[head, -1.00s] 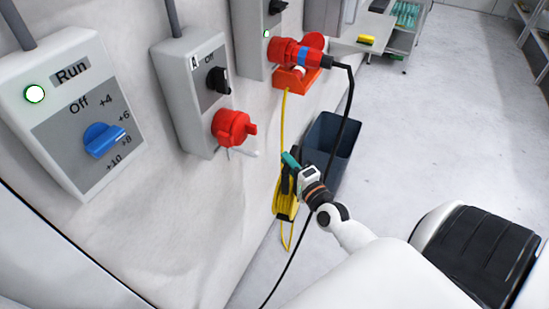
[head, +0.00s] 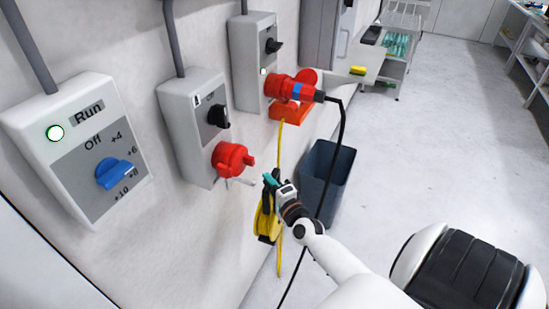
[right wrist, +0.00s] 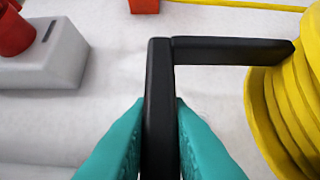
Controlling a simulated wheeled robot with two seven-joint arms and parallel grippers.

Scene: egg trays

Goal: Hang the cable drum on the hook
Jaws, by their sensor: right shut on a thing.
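The yellow cable drum (head: 264,224) hangs beside the white wall, held by its black handle. My right gripper (head: 271,181), with teal fingertips, is shut on that handle. In the right wrist view the teal fingers (right wrist: 158,135) pinch the black handle (right wrist: 225,51), and the yellow drum (right wrist: 285,100) shows at the right. A small pale peg, which looks like the hook (head: 239,182), sticks out from the wall under a red socket (head: 232,159). The gripper is just right of the peg in the head view, apart from it. My left gripper is not in view.
Grey switch boxes (head: 193,127) line the wall. A dark blue bin (head: 328,180) stands behind the gripper. The floor (head: 450,130) at the right is clear.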

